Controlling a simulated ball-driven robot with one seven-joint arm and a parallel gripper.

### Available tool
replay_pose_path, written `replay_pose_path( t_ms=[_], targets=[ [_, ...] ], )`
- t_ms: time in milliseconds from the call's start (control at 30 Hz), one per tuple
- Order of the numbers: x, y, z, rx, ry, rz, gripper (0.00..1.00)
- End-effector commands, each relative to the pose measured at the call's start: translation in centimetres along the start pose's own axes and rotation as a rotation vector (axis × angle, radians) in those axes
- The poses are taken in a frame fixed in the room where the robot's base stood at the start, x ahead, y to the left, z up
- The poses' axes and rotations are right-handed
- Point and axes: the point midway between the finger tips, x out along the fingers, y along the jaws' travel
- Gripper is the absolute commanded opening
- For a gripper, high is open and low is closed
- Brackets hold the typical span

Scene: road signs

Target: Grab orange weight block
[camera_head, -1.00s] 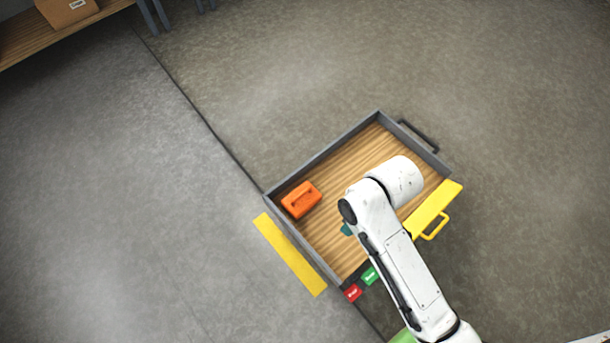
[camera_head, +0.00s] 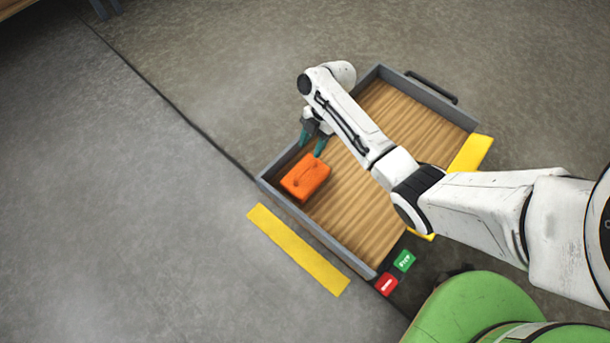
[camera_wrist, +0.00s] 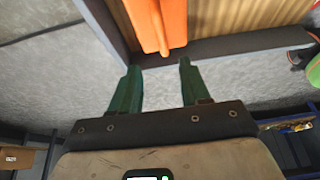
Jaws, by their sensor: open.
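The orange weight block (camera_head: 306,177) sits on the wooden floor of a grey-rimmed tray (camera_head: 337,254), in its left corner. In the wrist view the block (camera_wrist: 150,18) shows at the top, beyond and between the fingertips, with its handle pointing toward them. My gripper (camera_head: 312,147) has teal fingers, spread apart and empty, just above the block in the head view. In the wrist view my gripper (camera_wrist: 159,66) is open, its tips near the tray's dark rim. I cannot tell whether a finger touches the block.
The tray stands on a grey floor, with a yellow strip (camera_head: 297,249) along its near-left side. A red button (camera_head: 386,285) and a green button (camera_head: 404,261) are at its lower corner. A black handle (camera_head: 432,87) is on the far-right side. The tray's middle is clear.

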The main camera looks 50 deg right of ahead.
Motion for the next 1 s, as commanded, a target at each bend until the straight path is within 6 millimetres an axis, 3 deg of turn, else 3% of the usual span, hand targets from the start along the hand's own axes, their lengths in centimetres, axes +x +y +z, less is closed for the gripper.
replay_pose_path(
  t_ms=[167, 400, 667, 1000],
  targets=[
    [1.4, -0.1, 0.7, -0.017, 0.001, -0.004, 0.46],
    [5.0, -0.1, 0.7, -0.015, 0.001, -0.004, 0.46],
    [6.8, -0.2, 0.8, -0.014, 0.001, -0.004, 0.46],
    [10.9, -0.4, 1.1, -0.014, 0.0, -0.003, 0.46]
  ],
)
